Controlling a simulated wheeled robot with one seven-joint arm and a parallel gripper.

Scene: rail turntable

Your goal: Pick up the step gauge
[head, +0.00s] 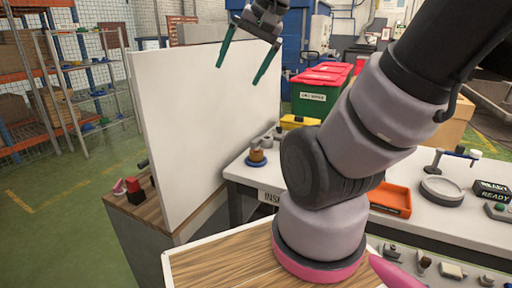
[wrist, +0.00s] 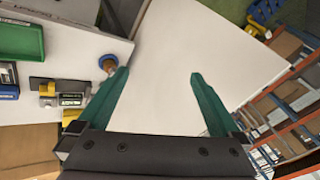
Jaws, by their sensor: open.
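My gripper (head: 237,75) is open and empty, with its two green fingers high in front of the top of a white panel. In the wrist view the gripper (wrist: 158,73) has its fingers spread wide, with the white panel between them. I cannot tell for sure which thing is the step gauge. A brown knob-shaped piece on a blue base (head: 257,157) stands on the white table beside the panel; it also shows in the wrist view (wrist: 108,64) near the left fingertip. A grey and yellow labelled block (wrist: 62,98) lies left of the fingers.
The white panel (head: 205,110) stands upright on a wood-topped bench. The white table holds an orange tray (head: 391,199), a round grey dish (head: 443,190) and a READY block (head: 492,190). Several small parts line the front. My arm hides the table's middle. Shelves (head: 70,75) stand at the left.

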